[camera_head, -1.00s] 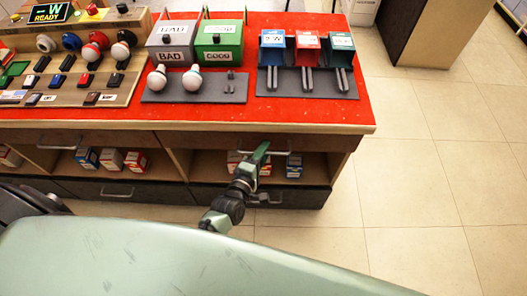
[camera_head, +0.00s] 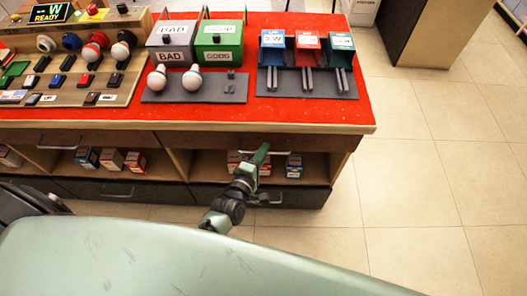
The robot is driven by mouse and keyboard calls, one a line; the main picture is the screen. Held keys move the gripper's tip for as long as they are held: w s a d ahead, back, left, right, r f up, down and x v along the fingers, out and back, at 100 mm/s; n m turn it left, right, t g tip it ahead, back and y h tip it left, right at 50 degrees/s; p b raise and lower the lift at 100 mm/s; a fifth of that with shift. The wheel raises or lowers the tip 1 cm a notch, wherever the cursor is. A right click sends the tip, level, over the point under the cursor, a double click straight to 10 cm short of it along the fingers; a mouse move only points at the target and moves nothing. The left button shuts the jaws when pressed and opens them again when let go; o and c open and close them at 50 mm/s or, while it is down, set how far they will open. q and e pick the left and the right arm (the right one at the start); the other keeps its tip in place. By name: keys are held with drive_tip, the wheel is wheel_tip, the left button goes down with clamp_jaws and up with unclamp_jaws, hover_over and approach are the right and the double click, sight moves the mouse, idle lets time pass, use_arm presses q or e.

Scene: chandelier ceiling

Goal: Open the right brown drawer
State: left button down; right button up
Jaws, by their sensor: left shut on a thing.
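The right brown drawer (camera_head: 322,144) is the upper wooden front under the red-topped counter's right half. It looks flush with the counter, with no visible gap. Its pale bar handle (camera_head: 284,151) shows beside my gripper. My left gripper (camera_head: 261,154), green and dark, reaches up from below in the head view. It is shut on the handle near the handle's middle; its fingers hide part of the bar. My right gripper is not in view.
Below is an open shelf with small boxes (camera_head: 294,166) and a dark lower drawer (camera_head: 308,197); my arm passes in front of them. The red counter top (camera_head: 300,110) bears bulbs, bins and switches. The tiled floor (camera_head: 410,200) at right is clear.

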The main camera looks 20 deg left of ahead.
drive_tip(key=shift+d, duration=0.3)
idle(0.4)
